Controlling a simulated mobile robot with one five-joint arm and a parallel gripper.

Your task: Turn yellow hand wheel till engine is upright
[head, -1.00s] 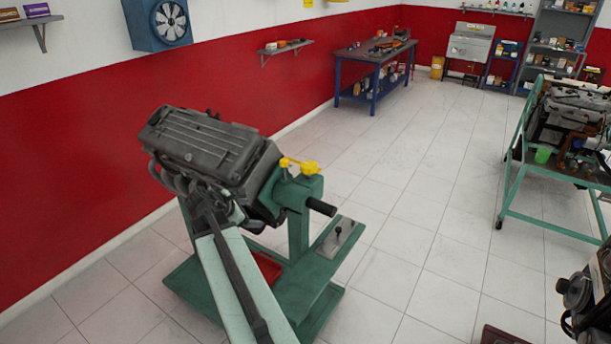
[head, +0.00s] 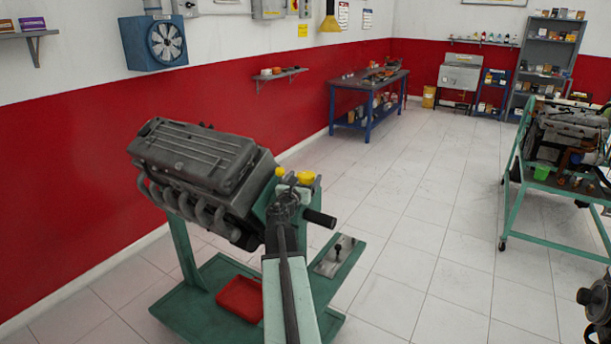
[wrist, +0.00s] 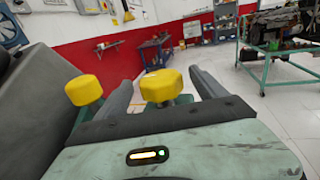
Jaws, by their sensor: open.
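The grey engine (head: 195,160) hangs tilted on a green stand (head: 185,315) in the head view. The yellow hand wheel shows as two yellow knobs, a left knob (head: 280,171) and a right knob (head: 304,177), at the stand's head. My gripper (head: 288,192) is at the wheel, its fingers small and dark there. In the wrist view my gripper (wrist: 160,76) is open, with the right knob (wrist: 161,84) between its fingers. The left knob (wrist: 84,91) is outside the left finger. I cannot tell whether either finger touches a knob. My arm hides part of the wheel.
A black handle (head: 320,218) sticks out right of the wheel. A red tray (head: 240,299) lies on the stand's base. A green engine frame (head: 508,210) stands at the right, and a blue workbench (head: 368,95) at the back. The tiled floor between is clear.

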